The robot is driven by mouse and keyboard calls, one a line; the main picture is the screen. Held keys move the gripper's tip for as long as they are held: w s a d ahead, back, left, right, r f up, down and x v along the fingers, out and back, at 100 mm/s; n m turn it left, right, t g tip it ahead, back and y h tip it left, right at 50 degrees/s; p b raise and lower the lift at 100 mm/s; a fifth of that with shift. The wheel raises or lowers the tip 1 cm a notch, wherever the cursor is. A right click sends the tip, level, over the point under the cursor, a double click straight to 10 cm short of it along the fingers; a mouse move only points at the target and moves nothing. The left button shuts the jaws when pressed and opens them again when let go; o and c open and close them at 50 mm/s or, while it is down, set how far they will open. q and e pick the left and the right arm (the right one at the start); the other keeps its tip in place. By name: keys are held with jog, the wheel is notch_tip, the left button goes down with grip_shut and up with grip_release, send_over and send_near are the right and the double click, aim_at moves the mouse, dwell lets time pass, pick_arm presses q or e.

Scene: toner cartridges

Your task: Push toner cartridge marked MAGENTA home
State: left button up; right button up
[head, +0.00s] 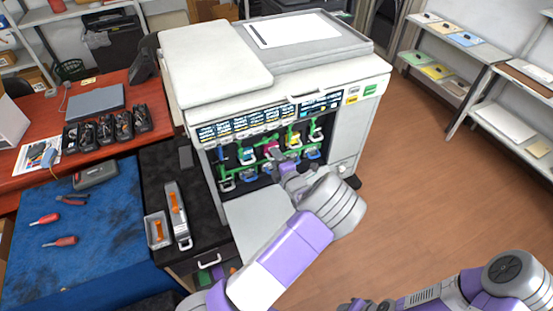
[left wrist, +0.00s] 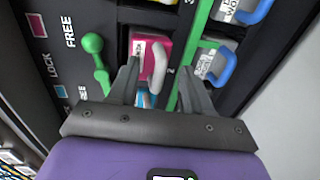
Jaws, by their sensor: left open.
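The magenta cartridge (head: 271,150) sits in an upper slot of the printer's open front. In the left wrist view the magenta cartridge (left wrist: 141,46) shows a pink face, a small white label too small to read and a pale looped handle. How far it stands out of its slot I cannot tell. My left gripper (head: 279,165) is just in front of the slots. In the left wrist view its open fingers (left wrist: 159,75) point at the cartridge's lower part, with nothing held. Part of my right gripper (head: 354,304) shows at the bottom edge; its fingers are unclear.
Other cartridges with looped handles fill neighbouring slots of the printer (head: 220,80). A green lever (left wrist: 95,46) is left of the magenta cartridge, beside LOCK and FREE markings; a blue-handled cartridge (left wrist: 219,65) is right. A black cabinet top (head: 157,170) holds trays. Floor at right is clear.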

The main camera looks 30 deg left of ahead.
pick_arm(q)
jog(key=shift+o, duration=1)
jog(key=shift+r, duration=0.1)
jog(key=shift+p, duration=0.35)
jog(key=p+v, duration=0.4)
jog(key=v, duration=0.3)
dwell(0.6)
